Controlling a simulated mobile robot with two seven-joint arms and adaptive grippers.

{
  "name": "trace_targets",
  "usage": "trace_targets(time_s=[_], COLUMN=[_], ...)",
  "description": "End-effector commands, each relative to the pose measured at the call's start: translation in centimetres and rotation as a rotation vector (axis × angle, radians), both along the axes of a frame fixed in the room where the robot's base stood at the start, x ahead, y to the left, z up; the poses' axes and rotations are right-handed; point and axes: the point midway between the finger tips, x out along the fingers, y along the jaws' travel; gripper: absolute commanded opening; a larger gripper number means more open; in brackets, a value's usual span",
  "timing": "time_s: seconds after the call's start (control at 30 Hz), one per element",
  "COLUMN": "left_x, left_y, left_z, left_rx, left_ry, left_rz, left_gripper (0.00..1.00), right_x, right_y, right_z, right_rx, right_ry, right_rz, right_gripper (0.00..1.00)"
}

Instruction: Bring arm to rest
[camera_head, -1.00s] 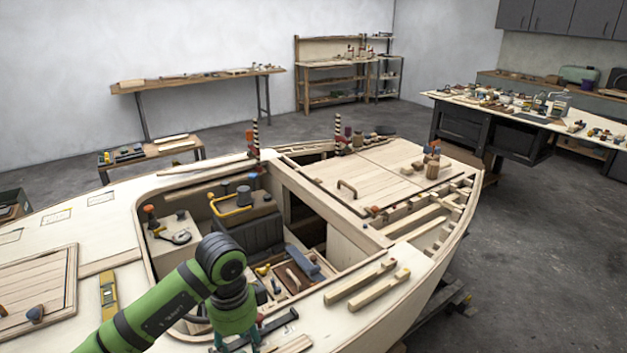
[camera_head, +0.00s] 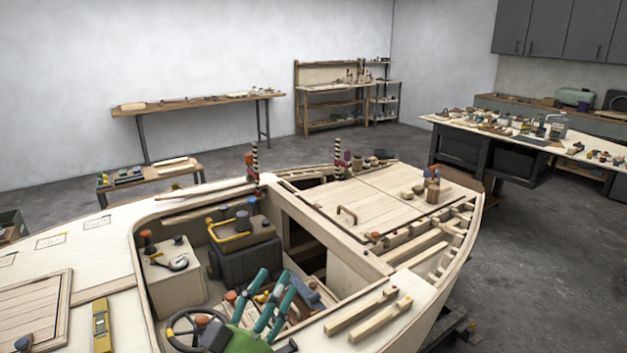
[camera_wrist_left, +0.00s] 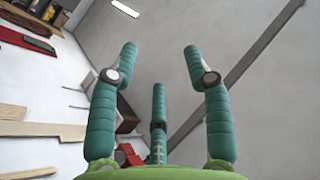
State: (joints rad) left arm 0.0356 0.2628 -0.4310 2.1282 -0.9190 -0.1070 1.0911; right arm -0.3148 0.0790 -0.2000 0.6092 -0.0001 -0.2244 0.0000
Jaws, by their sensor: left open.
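My left gripper (camera_head: 268,303) has a green body and teal fingers. In the head view it rises from the bottom edge, in front of the cockpit opening of the plywood hull (camera_head: 250,189). Its fingers point up and stand apart with nothing between them. In the left wrist view the gripper (camera_wrist_left: 158,85) shows three teal fingers spread open and empty, with grey wall or ceiling behind. The rest of the left arm is hidden below the head view. My right gripper is not in view.
A steering wheel (camera_head: 190,330) and a grey console with a yellow handle (camera_head: 232,236) are in the cockpit near the gripper. Two wooden battens (camera_head: 362,312) lie on the right deck. A workbench (camera_head: 520,130) stands at the back right. Floor at right is clear.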

Motion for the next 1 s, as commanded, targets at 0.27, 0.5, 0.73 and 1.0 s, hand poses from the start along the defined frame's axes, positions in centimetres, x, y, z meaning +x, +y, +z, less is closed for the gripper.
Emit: trace_targets(time_s=[0.27, 0.5, 0.73, 1.0], left_x=[-3.4, -12.6, -20.4, -23.8], left_y=[12.2, 14.3, 13.9, 13.2], left_z=[-15.8, -25.4, -29.2, -34.0], left_rx=[0.054, 0.251, 0.4, 0.486], left_ry=[0.697, 1.2, 1.493, 1.642], left_rz=[0.491, 0.496, 0.371, 0.267], left_gripper=[0.49, 0.49, 0.49, 0.49], right_x=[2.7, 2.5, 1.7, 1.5], right_y=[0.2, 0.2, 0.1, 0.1], right_z=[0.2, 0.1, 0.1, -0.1], right_rx=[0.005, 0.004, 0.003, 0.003], right_ry=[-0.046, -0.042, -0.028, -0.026], right_rz=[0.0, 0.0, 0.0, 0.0], right_gripper=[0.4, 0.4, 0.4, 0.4])
